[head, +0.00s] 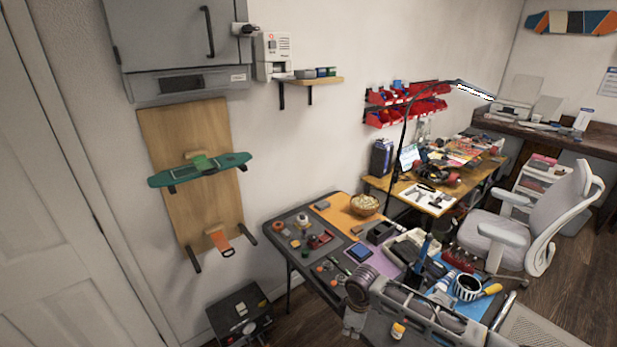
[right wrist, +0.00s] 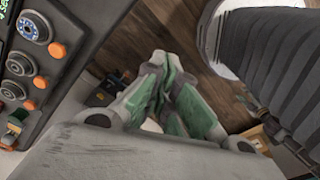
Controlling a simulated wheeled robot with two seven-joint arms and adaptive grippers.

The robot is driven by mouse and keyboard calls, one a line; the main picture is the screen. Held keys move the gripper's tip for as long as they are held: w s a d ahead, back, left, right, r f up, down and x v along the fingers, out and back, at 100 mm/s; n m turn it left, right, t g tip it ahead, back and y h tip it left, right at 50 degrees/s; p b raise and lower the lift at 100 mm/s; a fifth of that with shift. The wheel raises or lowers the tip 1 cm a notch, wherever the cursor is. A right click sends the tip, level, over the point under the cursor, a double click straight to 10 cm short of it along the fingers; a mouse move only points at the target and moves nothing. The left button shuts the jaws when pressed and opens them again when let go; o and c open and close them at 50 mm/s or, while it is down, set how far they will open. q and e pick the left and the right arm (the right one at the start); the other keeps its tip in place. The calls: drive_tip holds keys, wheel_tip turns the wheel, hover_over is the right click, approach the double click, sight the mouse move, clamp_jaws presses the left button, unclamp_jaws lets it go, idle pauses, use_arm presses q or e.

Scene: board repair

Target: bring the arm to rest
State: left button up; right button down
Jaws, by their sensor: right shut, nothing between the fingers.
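My right arm reaches in from the lower right of the head view. My right gripper (head: 352,322) hangs low at the near edge of the workbench (head: 338,205). In the right wrist view the right gripper (right wrist: 164,75) has its green-padded fingers together, with nothing held between them. Wooden floor shows beyond the fingertips. My left gripper is in neither view.
The bench carries small parts, a wooden bowl (head: 364,204) and a striped cup (head: 467,287). A black box (head: 239,315) stands on the floor at left. An office chair (head: 540,215) stands at right. A panel with dials (right wrist: 37,50) is close at left in the wrist view.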

drive_tip(key=shift+s+a+r+m+t+y, duration=0.9)
drive_tip(key=shift+s+a+r, duration=0.8)
drive_tip(key=shift+s, duration=1.05)
drive_tip(key=shift+s+a+r+m+t+y, duration=0.45)
drive_tip(key=shift+s+a+r+m, duration=0.75)
drive_tip(key=shift+s+a, duration=1.25)
drive_tip(key=s+d+r+m+h, duration=0.15)
drive_tip(key=s+d+m, duration=0.3)
drive_tip(key=d, duration=0.45)
drive_tip(key=s+d+r+m+h, duration=0.1)
drive_tip(key=s+d+r+m, duration=0.15)
drive_tip(key=s+d, duration=0.45)
wheel_tip(320, 180, down, 36)
drive_tip(key=d+b, duration=0.2)
drive_tip(key=s+d+f+g+b, duration=0.1)
drive_tip(key=s+f, duration=0.9)
drive_tip(key=s, duration=0.1)
drive_tip(key=s+d+f, duration=0.2)
drive_tip(key=s+f, duration=0.9)
drive_tip(key=shift+s+d+f+g+h+b, duration=0.25)
drive_tip(key=shift+s+g+h+b, duration=0.05)
drive_tip(key=shift+s+g+b, duration=0.1)
